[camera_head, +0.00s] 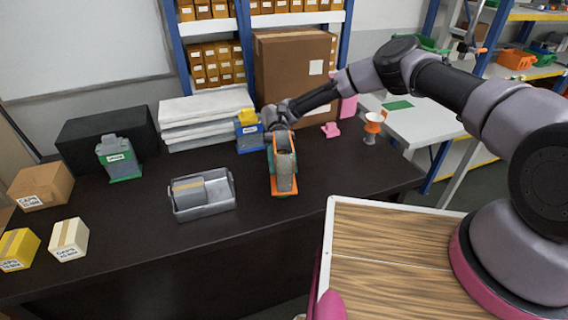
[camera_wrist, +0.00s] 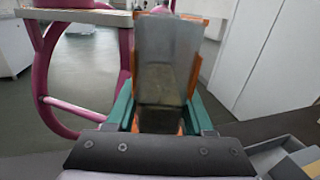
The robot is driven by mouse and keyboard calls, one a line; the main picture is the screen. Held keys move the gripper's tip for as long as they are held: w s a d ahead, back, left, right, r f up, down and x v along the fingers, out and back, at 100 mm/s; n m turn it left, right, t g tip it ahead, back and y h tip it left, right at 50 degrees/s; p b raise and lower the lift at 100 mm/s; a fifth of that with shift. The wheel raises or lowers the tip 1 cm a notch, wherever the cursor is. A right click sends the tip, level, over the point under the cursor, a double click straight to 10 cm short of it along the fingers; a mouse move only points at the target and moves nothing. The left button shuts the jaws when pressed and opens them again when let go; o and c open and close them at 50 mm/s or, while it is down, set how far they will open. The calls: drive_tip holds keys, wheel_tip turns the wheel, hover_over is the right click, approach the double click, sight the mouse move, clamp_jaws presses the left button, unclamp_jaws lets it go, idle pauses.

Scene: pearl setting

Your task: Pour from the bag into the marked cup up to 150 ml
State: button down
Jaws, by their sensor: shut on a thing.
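My gripper (camera_wrist: 160,118) has teal fingers on both sides of a grey bag-like container with orange parts (camera_wrist: 168,55). In the head view this container (camera_head: 284,172) is over the middle of the dark table, its orange end toward me. I cannot tell if it touches the table, and its contents are unclear. A small white and orange cup-like thing (camera_head: 374,121) stands at the table's right end, well apart from my gripper. I cannot read any marks on it, so I cannot tell whether it is the marked cup.
A grey tray (camera_head: 205,210) holding a box stands left of my gripper. A pink thing (camera_head: 330,130) lies right. The table's front right is clear.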

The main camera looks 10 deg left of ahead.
sight(285, 157)
drive_tip(key=shift+s+g, duration=0.1)
drive_tip(key=shift+g, duration=0.2)
drive_tip(key=shift+s+d+r+g+h, duration=0.15)
drive_tip(key=shift+s+r+g+h, duration=0.3)
drive_tip(key=shift+g, duration=0.45)
drive_tip(key=shift+s+d+r+g+h, duration=0.1)
drive_tip(key=shift+s+r+g+h, duration=0.1)
drive_tip(key=shift+r+g, duration=0.65)
drive_tip(key=shift+s+d+r+g+h, duration=0.15)
drive_tip(key=shift+r+g, duration=0.5)
drive_tip(key=shift+r, duration=0.35)
wheel_tip(285, 157, up, 12)
drive_tip(key=g+h, duration=0.1)
drive_tip(key=g, duration=0.3)
drive_tip(key=shift+s+f, duration=0.25)
